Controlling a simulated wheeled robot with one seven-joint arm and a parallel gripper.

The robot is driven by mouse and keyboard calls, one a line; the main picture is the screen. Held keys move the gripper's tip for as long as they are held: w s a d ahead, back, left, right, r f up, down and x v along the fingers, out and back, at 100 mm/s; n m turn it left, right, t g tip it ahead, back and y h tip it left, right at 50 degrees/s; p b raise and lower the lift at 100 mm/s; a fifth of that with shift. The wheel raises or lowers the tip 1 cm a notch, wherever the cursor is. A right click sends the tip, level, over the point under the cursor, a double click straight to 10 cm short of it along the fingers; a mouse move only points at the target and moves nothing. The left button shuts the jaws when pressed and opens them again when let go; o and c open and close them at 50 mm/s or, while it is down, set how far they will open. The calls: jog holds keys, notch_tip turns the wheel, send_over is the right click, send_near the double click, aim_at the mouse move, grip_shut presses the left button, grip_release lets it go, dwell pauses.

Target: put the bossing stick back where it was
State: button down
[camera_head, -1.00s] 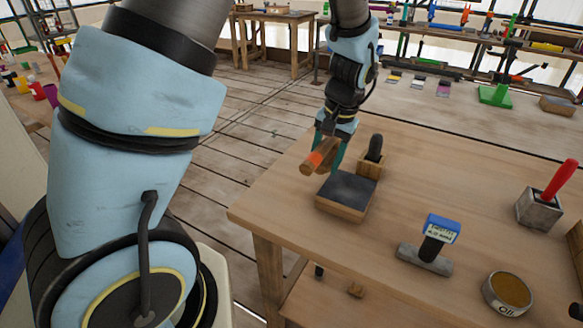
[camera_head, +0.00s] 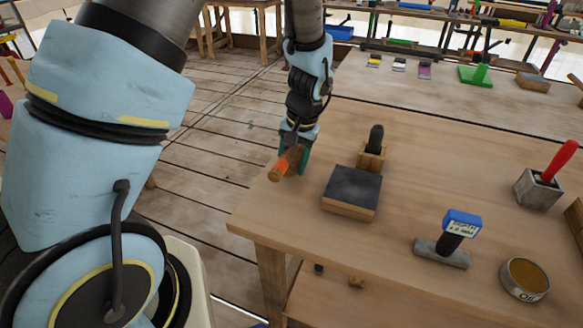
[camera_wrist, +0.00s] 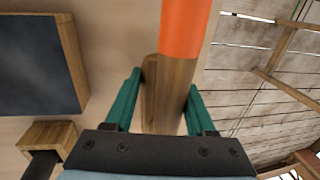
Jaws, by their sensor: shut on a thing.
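The bossing stick is a wooden stick with an orange band (camera_head: 283,165). My gripper (camera_head: 294,157) is shut on it at the far left part of the near workbench (camera_head: 290,215). In the wrist view the stick (camera_wrist: 180,85) lies between the two green fingers (camera_wrist: 160,105), its orange part pointing away from the gripper. It appears to be at or just above the bench top near the left edge; I cannot tell whether it touches.
A dark slate-topped wooden block (camera_head: 352,190) and a wooden holder with a black handle (camera_head: 374,145) stand right of the gripper. A blue-topped stamp-like tool (camera_head: 445,240), an oil tin (camera_head: 525,279) and a metal block with a red handle (camera_head: 540,188) are further right. Plank floor lies beyond the left edge.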

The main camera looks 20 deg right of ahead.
jog(key=shift+f, duration=1.3)
jog(key=shift+f, duration=0.15)
jog(key=c, duration=0.5)
grip_release()
notch_tip(320, 180, up, 12)
jog(key=s+d+b, duration=0.2)
jog(key=b, duration=0.1)
jog(key=shift+w+a+r+n+h, duration=0.25)
jog(key=shift+a+n, duration=1)
jog(key=shift+a, duration=3.7)
jog(key=shift+w+a+r+n+h, duration=0.1)
jog(key=shift+a+r+n+h, duration=0.7)
jog(key=shift+a, duration=4.2)
jog(key=shift+w+a+f+n+y, duration=0.2)
jog(key=shift+a+n, duration=1.45)
jog(key=shift+a, duration=3.3)
